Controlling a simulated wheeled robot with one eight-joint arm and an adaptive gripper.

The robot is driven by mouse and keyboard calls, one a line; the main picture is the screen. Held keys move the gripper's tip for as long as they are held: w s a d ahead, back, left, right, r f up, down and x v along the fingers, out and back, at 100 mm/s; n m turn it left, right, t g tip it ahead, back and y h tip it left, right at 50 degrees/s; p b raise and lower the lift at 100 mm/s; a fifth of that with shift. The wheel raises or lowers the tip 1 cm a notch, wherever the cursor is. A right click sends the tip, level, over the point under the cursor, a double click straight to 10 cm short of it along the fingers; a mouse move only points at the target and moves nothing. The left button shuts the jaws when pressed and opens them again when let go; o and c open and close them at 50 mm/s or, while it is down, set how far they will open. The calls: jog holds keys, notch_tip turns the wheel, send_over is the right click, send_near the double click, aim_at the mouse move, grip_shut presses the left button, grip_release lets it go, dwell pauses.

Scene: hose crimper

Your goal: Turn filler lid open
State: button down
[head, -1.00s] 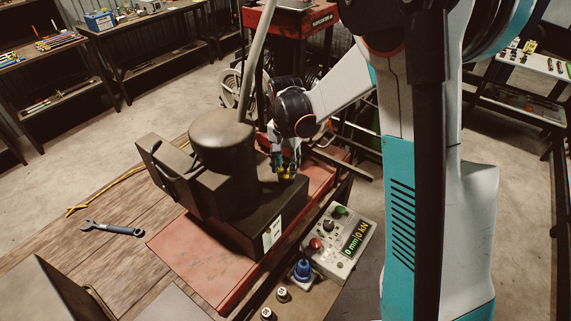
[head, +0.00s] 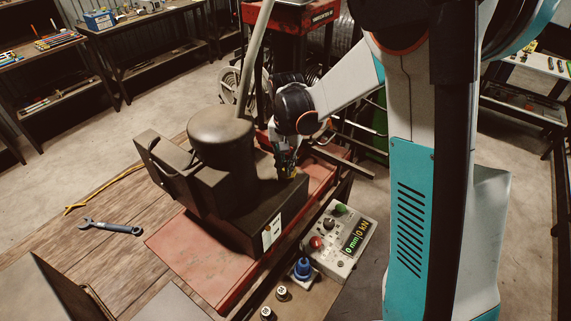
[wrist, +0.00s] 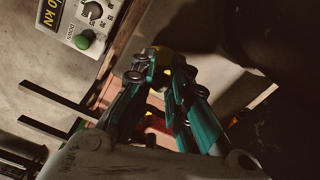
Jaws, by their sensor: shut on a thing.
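The filler lid (wrist: 163,54) shows in the wrist view as a small yellow piece between my fingertips, partly covered by them. My gripper (wrist: 160,76) is shut on it, with a teal finger on each side. In the head view my gripper (head: 287,172) points down at the top of the dark box-shaped tank (head: 262,221), beside the dark motor cylinder (head: 222,146). The lid is mostly hidden there by the fingers. I cannot tell how far the lid is turned.
A control box (head: 341,240) with knobs and a display stands right of the tank. A blue-handled piece (head: 303,268) stands near it. A wrench (head: 111,228) lies on the wooden bench at left. A hose (head: 252,62) rises behind the motor. A red press stands behind.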

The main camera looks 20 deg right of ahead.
jog(key=n+b, duration=0.1)
jog(key=s+n+b, duration=0.1)
jog(key=n, duration=0.1)
jog(key=shift+s+d+f+n, duration=0.1)
jog(key=shift+s+d+n, duration=0.05)
jog(key=shift+n, duration=0.15)
jog(key=n+b, duration=0.1)
jog(key=n, duration=0.1)
jog(key=s+d+n, duration=0.1)
jog(key=n, duration=0.1)
jog(key=shift+s+n+b, duration=0.15)
jog(key=shift+n+b, duration=0.15)
jog(key=shift+b, duration=0.1)
jog(key=n, duration=0.1)
jog(key=d+n+b, duration=0.1)
jog(key=n, duration=0.1)
jog(key=shift+s, duration=0.35)
jog(key=shift+s+d+n+b, duration=0.1)
jog(key=shift+d+n+b, duration=0.25)
jog(key=shift+n, duration=0.85)
jog(key=shift+s+d+n+b, duration=0.1)
jog(key=shift+d+n+b, duration=0.2)
jog(key=shift+n, duration=0.9)
jog(key=shift+d, duration=0.1)
jog(key=c, duration=1.5)
grip_release()
jog(key=shift+c, duration=0.2)
jog(key=shift+r, duration=0.2)
